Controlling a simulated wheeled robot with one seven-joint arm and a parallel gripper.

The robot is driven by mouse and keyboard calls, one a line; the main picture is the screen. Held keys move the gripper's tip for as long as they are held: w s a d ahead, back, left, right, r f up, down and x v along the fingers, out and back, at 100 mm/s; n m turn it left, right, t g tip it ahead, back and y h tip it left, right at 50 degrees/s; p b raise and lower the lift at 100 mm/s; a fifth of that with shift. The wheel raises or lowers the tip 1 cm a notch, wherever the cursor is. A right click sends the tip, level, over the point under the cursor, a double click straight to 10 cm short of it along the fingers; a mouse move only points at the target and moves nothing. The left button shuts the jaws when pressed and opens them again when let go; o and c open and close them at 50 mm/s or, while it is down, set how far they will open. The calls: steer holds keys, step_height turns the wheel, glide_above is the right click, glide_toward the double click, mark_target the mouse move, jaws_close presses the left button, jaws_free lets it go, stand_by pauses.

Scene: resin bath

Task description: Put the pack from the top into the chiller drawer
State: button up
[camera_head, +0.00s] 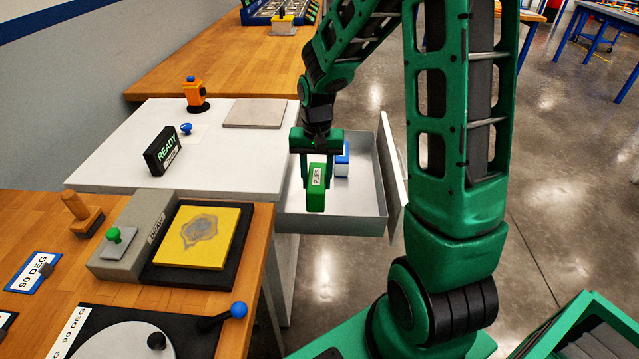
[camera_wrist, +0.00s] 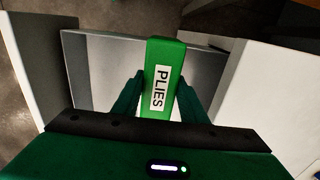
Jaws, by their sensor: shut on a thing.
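The pack is a green block labelled "PLIES" (camera_head: 316,196); it also fills the middle of the wrist view (camera_wrist: 167,55). My gripper (camera_head: 317,172) points down and is shut on the pack, with one finger on each side. The chiller drawer (camera_head: 360,220) is pulled open from the white cabinet, a pale grey open-topped box. The pack hangs over the drawer's opening; how far it is above the floor I cannot tell. In the wrist view the drawer (camera_wrist: 102,75) lies behind the pack. A blue and white block (camera_head: 342,160) stands in the drawer, partly hidden by my gripper.
The white cabinet top (camera_head: 110,160) holds a READY sign (camera_head: 161,150), an orange and black piece (camera_head: 195,93), a blue knob (camera_head: 186,129) and a grey plate (camera_head: 255,113). A wooden bench at front left carries a grey unit with a yellow pad (camera_head: 203,237). Open floor lies right of the drawer.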

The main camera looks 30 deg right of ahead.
steer(key=shift+w+d+f, duration=0.3)
steer(key=shift+d+f, duration=1.4)
steer(key=shift+w+d+f, duration=0.25)
steer(key=shift+d+f, duration=1.4)
steer(key=shift+f, duration=0.1)
steer(key=shift+w+d+f, duration=0.3)
steer(key=shift+d+f, duration=1.4)
steer(key=shift+f, duration=0.15)
steer(key=o, duration=1.2)
